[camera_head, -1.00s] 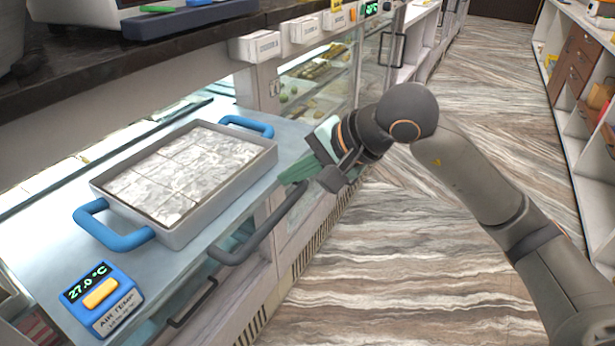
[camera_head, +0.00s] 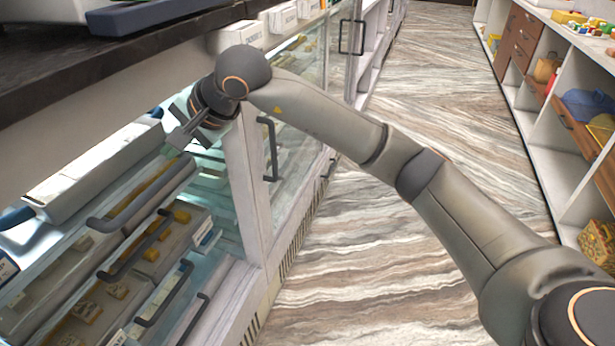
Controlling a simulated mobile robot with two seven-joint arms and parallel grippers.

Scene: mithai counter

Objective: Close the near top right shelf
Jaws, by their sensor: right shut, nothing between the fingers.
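The top shelf of the counter sits inside the case, with its thick grey bar handle (camera_head: 150,198) along the front. A pale metal tray (camera_head: 108,170) with a blue handle (camera_head: 16,217) rests on the shelf, partly under the dark countertop. My right gripper (camera_head: 176,143) is shut and empty. It is at the right end of the shelf, just above and behind the bar's right end; I cannot tell whether it touches anything. My left gripper is not in view.
Lower shelves with sweets and dark handles (camera_head: 140,245) lie below. A white upright post (camera_head: 247,185) and a glass door with a dark handle (camera_head: 270,150) stand to the right. The striped floor (camera_head: 420,150) is clear; open shelving (camera_head: 545,140) lines the far right.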

